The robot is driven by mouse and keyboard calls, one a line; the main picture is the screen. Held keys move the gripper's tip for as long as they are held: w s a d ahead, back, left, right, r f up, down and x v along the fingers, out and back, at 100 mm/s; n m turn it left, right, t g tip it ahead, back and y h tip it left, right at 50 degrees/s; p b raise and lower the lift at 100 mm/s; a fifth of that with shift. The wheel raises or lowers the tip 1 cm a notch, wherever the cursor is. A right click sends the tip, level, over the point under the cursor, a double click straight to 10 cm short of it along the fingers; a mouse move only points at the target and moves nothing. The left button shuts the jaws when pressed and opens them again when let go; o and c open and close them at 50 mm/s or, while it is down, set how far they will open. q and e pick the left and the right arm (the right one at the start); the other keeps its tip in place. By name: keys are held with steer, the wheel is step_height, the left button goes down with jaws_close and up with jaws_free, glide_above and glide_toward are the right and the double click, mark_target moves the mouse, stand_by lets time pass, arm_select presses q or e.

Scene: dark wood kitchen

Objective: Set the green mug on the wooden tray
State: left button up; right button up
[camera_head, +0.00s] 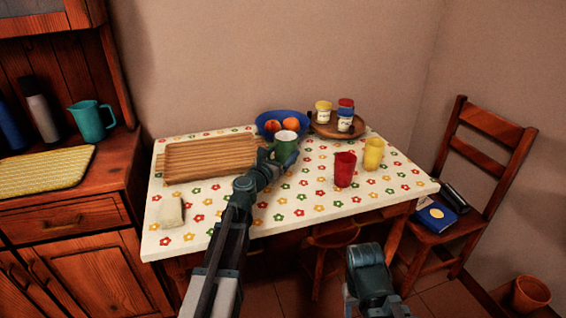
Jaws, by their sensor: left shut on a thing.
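The green mug (285,150) is in the head view near the back middle of the table, just right of the wooden tray. My left gripper (270,160) is shut on the mug from its left front side; its fingertips are partly hidden by my arm. I cannot tell whether the mug touches the table. The wooden tray (205,160) lies flat and empty on the left part of the table. My right arm shows at the bottom right of the middle, but its gripper jaws (370,262) do not show clearly.
A blue bowl of fruit (265,121) stands right behind the mug. A round wooden board (326,132) with jars is at the back right. A folded cloth (171,213) lies at the front left. The front middle is clear.

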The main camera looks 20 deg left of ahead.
mark_target(282, 161)
arm_select(q)
steer(key=shift+f+b, duration=1.2)
steer(key=shift+f, duration=0.35)
steer(key=shift+f, duration=0.2)
steer(key=o, duration=1.4)
steer(key=shift+r, duration=0.1)
steer(key=shift+r, duration=0.25)
steer(key=s, duration=0.4)
steer(key=s+a, duration=0.1)
steer(key=s, duration=0.3)
steer(key=s+a, duration=0.1)
steer(key=s, duration=0.3)
steer(key=shift+a+f, duration=0.15)
steer(key=shift+a, duration=0.05)
steer(key=shift+c, duration=0.4)
